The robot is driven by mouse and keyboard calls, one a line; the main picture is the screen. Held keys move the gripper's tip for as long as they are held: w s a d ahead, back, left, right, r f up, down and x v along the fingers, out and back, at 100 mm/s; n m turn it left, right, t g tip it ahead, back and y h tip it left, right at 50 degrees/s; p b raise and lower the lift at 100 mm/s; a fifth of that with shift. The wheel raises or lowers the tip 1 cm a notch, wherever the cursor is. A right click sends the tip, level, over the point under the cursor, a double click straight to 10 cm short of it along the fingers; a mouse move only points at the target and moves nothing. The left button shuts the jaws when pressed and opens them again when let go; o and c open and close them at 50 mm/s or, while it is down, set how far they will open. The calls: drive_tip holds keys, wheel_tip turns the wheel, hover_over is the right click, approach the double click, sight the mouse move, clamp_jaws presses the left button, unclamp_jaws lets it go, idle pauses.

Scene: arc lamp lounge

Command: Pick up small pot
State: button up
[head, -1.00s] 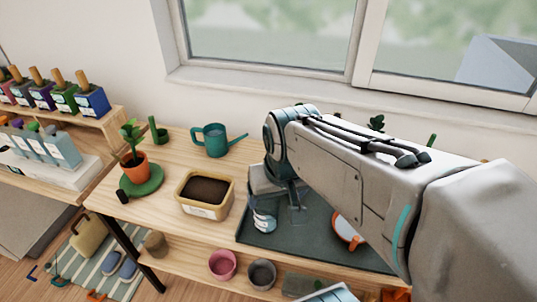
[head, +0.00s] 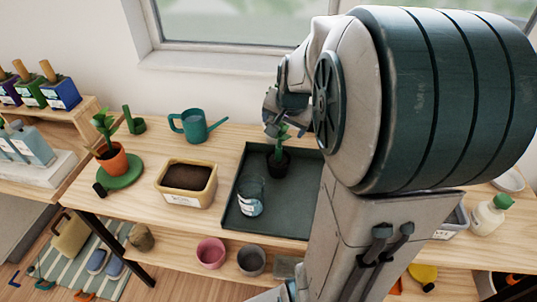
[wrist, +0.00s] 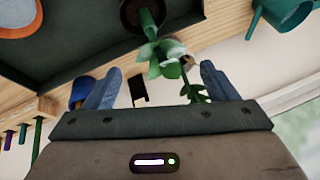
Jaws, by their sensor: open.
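A small dark pot (head: 278,165) with a leafy green plant stands upright on the dark tray (head: 240,219) in the head view. In the wrist view the same pot (wrist: 131,16) is at the top edge, partly cut off, with its leaves reaching down towards my gripper (wrist: 160,69). My gripper is open and empty, its two fingers on either side of the leaves, with the pot beyond the fingertips. In the head view my gripper (head: 278,108) is above and behind the plant, partly hidden by my arm.
A labelled jar (head: 250,202) stands on the tray near the pot. A teal watering can (head: 194,128), a soil-filled tub (head: 188,180) and a potted plant (head: 112,160) stand to the left. Pink (head: 211,251) and grey pots (head: 251,261) sit on the lower shelf. My arm hides much of the right.

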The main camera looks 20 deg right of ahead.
sight(279, 134)
drive_tip(key=shift+a+x, duration=0.2)
drive_tip(key=shift+x, duration=1.15)
drive_tip(key=shift+a+x, duration=0.2)
drive_tip(key=shift+x, duration=1.15)
drive_tip(key=shift+s+f, duration=0.15)
drive_tip(key=shift+s, duration=0.05)
drive_tip(key=c, duration=1.3)
